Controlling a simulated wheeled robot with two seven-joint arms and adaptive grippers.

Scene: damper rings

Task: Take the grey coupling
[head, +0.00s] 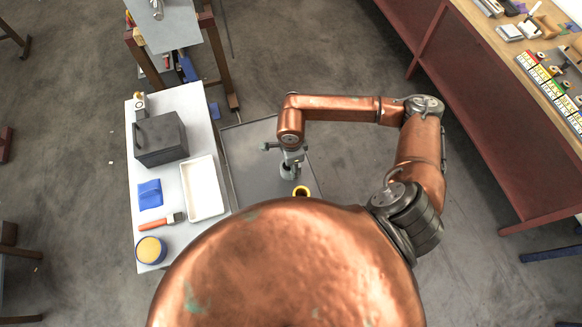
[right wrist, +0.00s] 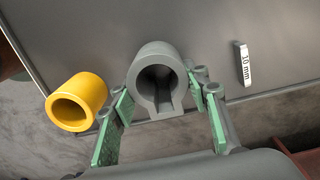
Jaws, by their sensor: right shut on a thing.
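The grey coupling (right wrist: 157,78) is a thick ring with a slot at its lower side, seen end-on in the right wrist view. My right gripper (right wrist: 166,108) has its green-padded fingers on either side of the coupling and is shut on it. In the head view my right gripper (head: 291,157) hangs over a grey metal surface (head: 247,150); its wrist partly hides what it holds. Whether the coupling still touches the surface is hard to tell. My left gripper is not in view.
A yellow ring (right wrist: 77,102) stands close beside the left finger. A "10 mm" label (right wrist: 243,64) is to the right. A white table (head: 205,120) at the left holds a dark box (head: 160,140), a white tray (head: 203,190) and a brush (head: 160,222). A long workbench (head: 500,45) stands at the right.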

